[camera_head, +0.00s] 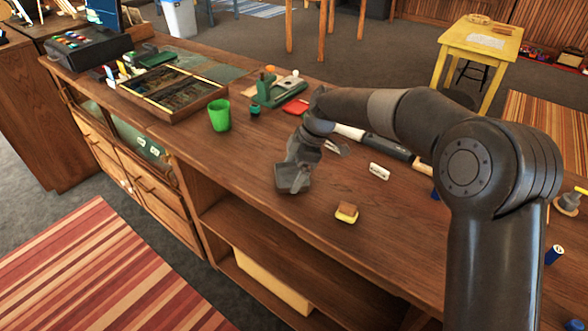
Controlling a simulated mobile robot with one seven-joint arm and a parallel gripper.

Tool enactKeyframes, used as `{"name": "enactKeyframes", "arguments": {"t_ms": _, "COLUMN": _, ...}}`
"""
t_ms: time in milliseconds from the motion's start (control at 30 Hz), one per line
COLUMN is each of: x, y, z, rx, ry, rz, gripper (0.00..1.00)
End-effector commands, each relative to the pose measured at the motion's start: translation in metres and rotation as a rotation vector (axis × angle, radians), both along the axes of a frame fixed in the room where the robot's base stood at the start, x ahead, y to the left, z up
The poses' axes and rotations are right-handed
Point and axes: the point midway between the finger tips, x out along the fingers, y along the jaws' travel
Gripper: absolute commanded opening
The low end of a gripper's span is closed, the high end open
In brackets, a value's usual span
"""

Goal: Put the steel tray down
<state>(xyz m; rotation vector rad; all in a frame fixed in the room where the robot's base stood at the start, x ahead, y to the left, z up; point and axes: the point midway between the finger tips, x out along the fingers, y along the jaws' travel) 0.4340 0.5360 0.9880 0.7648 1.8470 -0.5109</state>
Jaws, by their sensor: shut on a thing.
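My arm reaches over the wooden counter (330,212) from the right. My gripper (301,158) points down near the counter's front edge and is shut on a small grey, square-sided steel tray (292,181). The tray is just below the fingers, low over the counter or touching it; I cannot tell which. The fingers and my wrist partly hide where they meet the tray.
A green cup (219,115) stands to the left, with a wooden divided case (172,92) beyond it. A green tool (273,90) and a red item (296,107) lie behind. A yellow-and-brown block (347,213) and a white labelled piece (379,171) lie to the right. Bare wood surrounds the tray.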

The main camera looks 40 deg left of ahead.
Motion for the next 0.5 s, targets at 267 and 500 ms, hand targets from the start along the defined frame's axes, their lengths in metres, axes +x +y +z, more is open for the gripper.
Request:
{"name": "enactKeyframes", "arguments": {"t_ms": 267, "x": 0.0, "y": -0.0001, "z": -0.002, "rx": 0.0, "ry": 0.0, "rz": 0.0, "gripper": 1.0}}
{"name": "enactKeyframes", "arguments": {"t_ms": 500, "x": 0.0014, "y": -0.001, "z": 0.005, "rx": 0.001, "ry": -0.001, "rz": 0.0, "gripper": 1.0}}
